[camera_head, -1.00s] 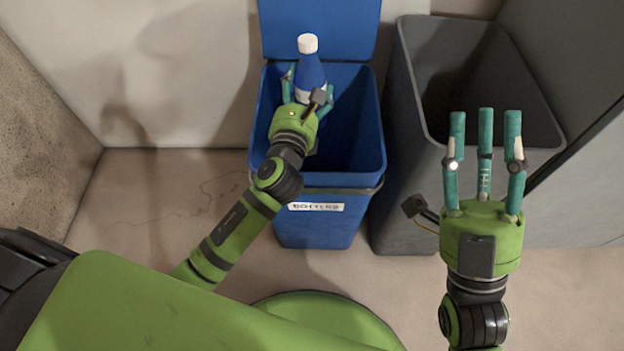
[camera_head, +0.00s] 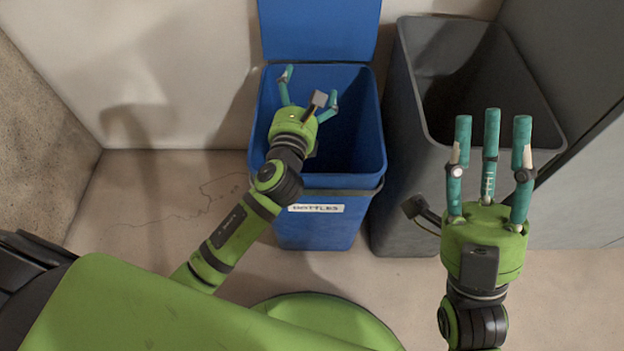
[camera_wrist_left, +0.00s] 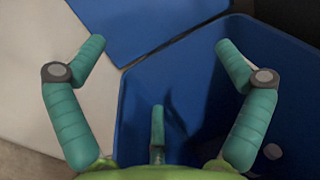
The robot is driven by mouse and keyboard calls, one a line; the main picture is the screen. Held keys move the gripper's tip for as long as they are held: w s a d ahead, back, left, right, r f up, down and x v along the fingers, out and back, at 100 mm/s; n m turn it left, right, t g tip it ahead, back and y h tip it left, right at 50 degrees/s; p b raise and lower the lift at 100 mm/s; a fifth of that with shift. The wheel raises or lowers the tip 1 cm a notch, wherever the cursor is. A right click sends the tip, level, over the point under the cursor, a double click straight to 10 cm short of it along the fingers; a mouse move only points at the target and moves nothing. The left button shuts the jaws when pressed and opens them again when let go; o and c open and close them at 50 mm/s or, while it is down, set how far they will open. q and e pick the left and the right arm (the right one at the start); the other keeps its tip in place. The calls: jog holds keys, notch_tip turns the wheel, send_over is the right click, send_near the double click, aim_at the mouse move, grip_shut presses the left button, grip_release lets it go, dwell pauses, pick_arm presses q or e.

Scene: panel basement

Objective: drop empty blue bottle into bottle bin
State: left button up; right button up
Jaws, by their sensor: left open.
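The blue bottle bin (camera_head: 325,235) has a white label reading "BOTTLES" on its front, and its lid (camera_head: 320,30) stands up at the back. My left gripper (camera_head: 309,84) is over the bin opening with its fingers spread and nothing between them. In the left wrist view the blue bin interior (camera_wrist_left: 205,75) shows beneath the open fingers. The blue bottle is not clearly visible now. A small pale round spot (camera_wrist_left: 272,151) low in the bin could be its cap, but I cannot tell. My right gripper (camera_head: 492,120) is open and empty in front of the grey bin.
A grey bin (camera_head: 405,190) with an open top stands close to the right of the blue bin. A pale wall is behind them and a grey panel (camera_head: 585,170) is at the right. The floor (camera_head: 150,215) at the left is clear.

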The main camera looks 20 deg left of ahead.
pick_arm(q)
jog(key=s+d, duration=0.1)
jog(key=s, duration=1)
jog(key=shift+s+d, duration=0.25)
jog(key=shift+s, duration=0.15)
